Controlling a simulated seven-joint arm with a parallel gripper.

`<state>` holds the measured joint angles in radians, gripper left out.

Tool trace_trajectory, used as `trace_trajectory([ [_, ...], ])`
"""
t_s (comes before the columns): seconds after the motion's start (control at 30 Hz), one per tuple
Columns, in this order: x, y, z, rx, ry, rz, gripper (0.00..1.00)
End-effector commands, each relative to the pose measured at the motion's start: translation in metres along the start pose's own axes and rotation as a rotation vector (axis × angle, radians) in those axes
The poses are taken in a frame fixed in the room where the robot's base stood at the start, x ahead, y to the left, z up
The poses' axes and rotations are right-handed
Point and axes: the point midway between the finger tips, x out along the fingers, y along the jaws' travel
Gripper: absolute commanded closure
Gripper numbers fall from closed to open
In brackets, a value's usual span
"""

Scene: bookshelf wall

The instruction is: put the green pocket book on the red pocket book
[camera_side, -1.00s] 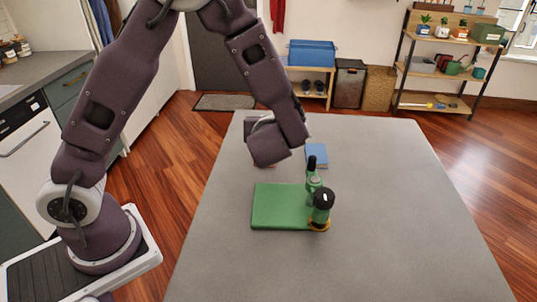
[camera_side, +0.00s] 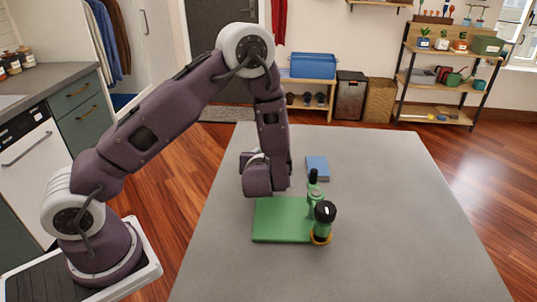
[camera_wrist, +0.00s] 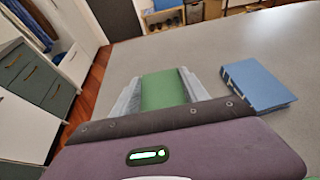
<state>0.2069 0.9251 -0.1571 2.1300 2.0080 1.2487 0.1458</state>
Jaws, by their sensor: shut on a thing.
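My gripper (camera_wrist: 161,84) is shut on the green pocket book (camera_wrist: 163,90), which shows between its two grey fingers in the wrist view. In the side view my wrist hangs over the far left part of the table, behind the large green flat slab. It hides the fingers and the held book there. I cannot make out the red pocket book in either current view; my gripper may cover it. How far the green book is from the table cannot be told.
A blue book (camera_side: 317,168) lies right of my gripper and also shows in the wrist view (camera_wrist: 258,85). A green slab (camera_side: 280,220) lies nearer, with upright green, black-topped objects (camera_side: 323,222) at its right edge. The table's right side is clear.

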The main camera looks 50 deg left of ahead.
Motion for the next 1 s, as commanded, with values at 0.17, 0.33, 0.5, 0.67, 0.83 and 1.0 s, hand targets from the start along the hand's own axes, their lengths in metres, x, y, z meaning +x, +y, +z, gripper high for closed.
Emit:
trace_trajectory([
  [0.17, 0.001, 0.000, -0.002, 0.001, 0.000, 0.000, 0.28],
  [0.33, 0.001, 0.000, -0.002, 0.001, 0.000, 0.000, 0.26],
  [0.5, 0.000, 0.000, 0.001, -0.001, -0.001, 0.000, 0.26],
  [0.67, -0.031, -0.002, 0.001, 0.003, -0.001, -0.006, 0.26],
  [0.83, -0.079, -0.002, 0.001, 0.002, -0.001, -0.007, 0.26],
  [1.0, -0.111, -0.001, 0.001, 0.002, -0.001, -0.004, 0.26],
])
